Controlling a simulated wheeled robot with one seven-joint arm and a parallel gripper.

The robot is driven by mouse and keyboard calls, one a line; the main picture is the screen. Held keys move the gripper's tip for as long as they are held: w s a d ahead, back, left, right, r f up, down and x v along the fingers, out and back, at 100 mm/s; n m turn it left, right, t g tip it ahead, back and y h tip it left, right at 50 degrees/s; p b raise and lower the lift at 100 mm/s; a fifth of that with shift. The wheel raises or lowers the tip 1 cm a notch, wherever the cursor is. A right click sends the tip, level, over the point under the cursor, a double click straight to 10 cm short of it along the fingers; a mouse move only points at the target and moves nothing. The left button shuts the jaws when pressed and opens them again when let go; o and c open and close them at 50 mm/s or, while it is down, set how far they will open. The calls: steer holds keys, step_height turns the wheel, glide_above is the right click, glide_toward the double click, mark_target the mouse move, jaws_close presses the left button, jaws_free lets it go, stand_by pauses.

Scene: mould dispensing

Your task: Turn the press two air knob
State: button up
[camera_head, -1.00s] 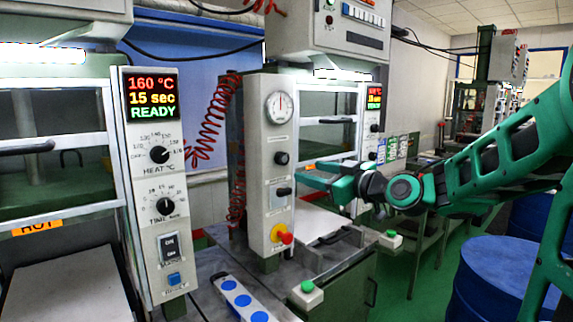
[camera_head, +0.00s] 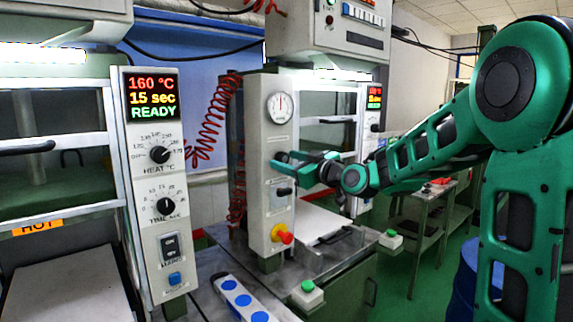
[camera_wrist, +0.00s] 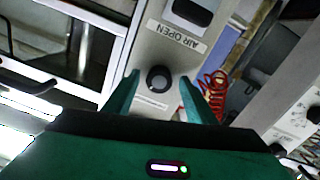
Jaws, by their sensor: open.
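The black round air knob (camera_wrist: 158,78) of press two sits on the pale control panel (camera_wrist: 150,48), beside a label reading AIR OPEN. In the wrist view it lies between the two green fingers of my gripper (camera_wrist: 159,86), with a visible gap on both sides. In the head view my gripper (camera_head: 277,160) reaches from the right to the front of the press two panel (camera_head: 256,150), and its fingers cover the knob. The gripper is open and holds nothing. I cannot tell how far the fingertips are from the panel face.
Above the gripper is a round pressure gauge (camera_head: 280,107). Below it are a switch (camera_head: 283,192) and a red stop button (camera_head: 282,235). A red coiled hose (camera_head: 207,120) hangs left of the panel. Press one's control panel (camera_head: 158,195) stands at the left.

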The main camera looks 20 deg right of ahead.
steer(key=c, duration=1)
steer(key=shift+c, duration=0.2)
steer(key=shift+m, duration=0.3)
steer(key=m, duration=1.1)
steer(key=shift+w+d, duration=0.1)
steer(key=shift+d, duration=0.05)
